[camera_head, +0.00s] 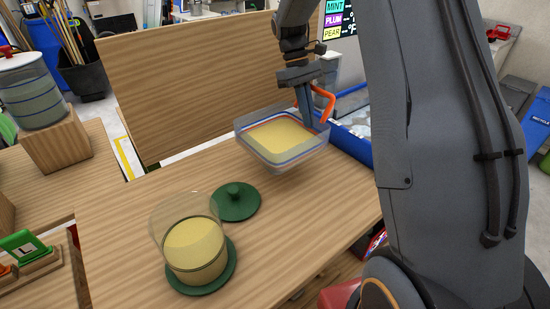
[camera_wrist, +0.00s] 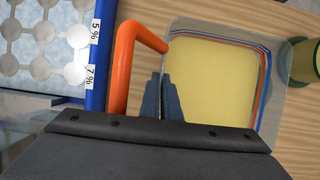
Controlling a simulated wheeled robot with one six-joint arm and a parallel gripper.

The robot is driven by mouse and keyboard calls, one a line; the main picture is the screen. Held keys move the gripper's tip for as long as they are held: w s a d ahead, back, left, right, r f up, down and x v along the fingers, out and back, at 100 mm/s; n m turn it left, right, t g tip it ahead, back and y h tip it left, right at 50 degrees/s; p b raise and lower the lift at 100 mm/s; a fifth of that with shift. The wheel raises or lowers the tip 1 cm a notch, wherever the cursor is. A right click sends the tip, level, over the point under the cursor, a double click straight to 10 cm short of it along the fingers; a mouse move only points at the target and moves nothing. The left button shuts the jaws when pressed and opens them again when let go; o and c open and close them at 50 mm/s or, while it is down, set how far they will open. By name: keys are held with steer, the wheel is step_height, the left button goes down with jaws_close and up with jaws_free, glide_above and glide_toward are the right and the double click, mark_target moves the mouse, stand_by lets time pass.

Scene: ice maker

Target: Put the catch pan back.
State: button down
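The catch pan (camera_head: 281,141) is a clear, square-sided pan with a yellow inside, blue and orange lines around its wall and an orange handle (camera_head: 325,103). It appears to hang just above the wooden table. It also shows in the wrist view (camera_wrist: 212,85), with the handle (camera_wrist: 122,65) on its left. My gripper (camera_head: 306,118) reaches down at the pan's handle side. In the wrist view its two fingers (camera_wrist: 161,95) are close together at the pan's near left wall and appear shut on it. The exact contact is hidden.
A clear jar (camera_head: 194,245) with yellow contents stands on a green coaster at the front; a green lid (camera_head: 236,201) lies behind it. A blue-edged unit (camera_head: 350,144) with a grid and percent labels is right of the pan. A wooden panel (camera_head: 200,75) stands behind.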

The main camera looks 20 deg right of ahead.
steer(key=f+p, duration=0.1)
steer(key=f, duration=0.5)
steer(key=f+p, duration=0.1)
steer(key=f, duration=0.3)
steer(key=shift+w+p, duration=0.3)
steer(key=shift+w, duration=0.1)
steer(key=shift+f, duration=0.1)
steer(key=c, duration=2)
jaws_free()
